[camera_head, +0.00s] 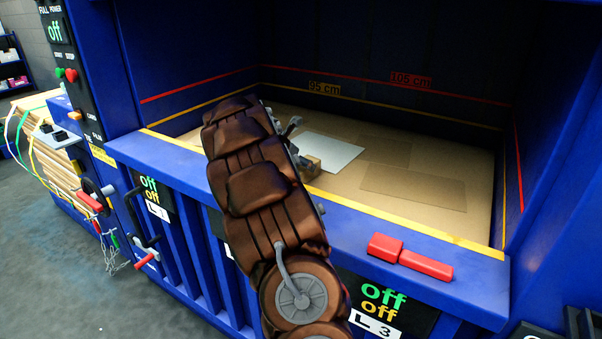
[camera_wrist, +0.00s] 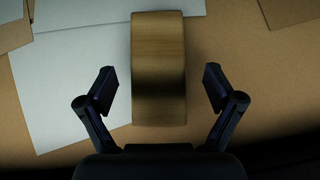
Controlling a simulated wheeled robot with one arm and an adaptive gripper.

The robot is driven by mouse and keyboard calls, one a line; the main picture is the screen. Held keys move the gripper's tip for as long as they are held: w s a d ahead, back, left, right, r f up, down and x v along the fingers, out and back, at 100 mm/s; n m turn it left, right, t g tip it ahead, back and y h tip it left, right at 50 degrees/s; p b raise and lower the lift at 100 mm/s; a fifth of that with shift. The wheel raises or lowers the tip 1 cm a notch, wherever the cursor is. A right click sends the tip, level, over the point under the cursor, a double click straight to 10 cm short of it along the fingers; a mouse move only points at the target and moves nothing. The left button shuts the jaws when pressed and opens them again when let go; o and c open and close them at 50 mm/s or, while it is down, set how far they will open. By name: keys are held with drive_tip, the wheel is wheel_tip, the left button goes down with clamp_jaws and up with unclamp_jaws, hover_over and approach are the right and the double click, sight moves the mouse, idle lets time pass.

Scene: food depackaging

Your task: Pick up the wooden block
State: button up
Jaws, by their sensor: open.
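The wooden block (camera_wrist: 158,60) is a light brown rectangular piece in the wrist view, lying partly over a white sheet on the brown cardboard floor. My gripper (camera_wrist: 158,92) is open, with one finger to each side of the block's near half and a gap on both sides. In the head view the block (camera_head: 312,166) shows only in small part beside my arm, and the gripper (camera_head: 292,132) is mostly hidden behind the arm. I cannot tell the height of the fingertips over the floor.
A blue machine bay with a raised front ledge (camera_head: 180,172) surrounds the cardboard floor (camera_head: 440,165). A white sheet (camera_head: 335,150) and darker cardboard pieces (camera_head: 415,185) lie flat inside. A red handle (camera_head: 410,256) sits on the ledge at right. The bay's right side is clear.

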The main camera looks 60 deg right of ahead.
drive_tip(key=shift+x, duration=2.6)
drive_tip(key=shift+w+r, duration=0.1)
drive_tip(key=shift+w, duration=0.05)
drive_tip(key=c, duration=1.4)
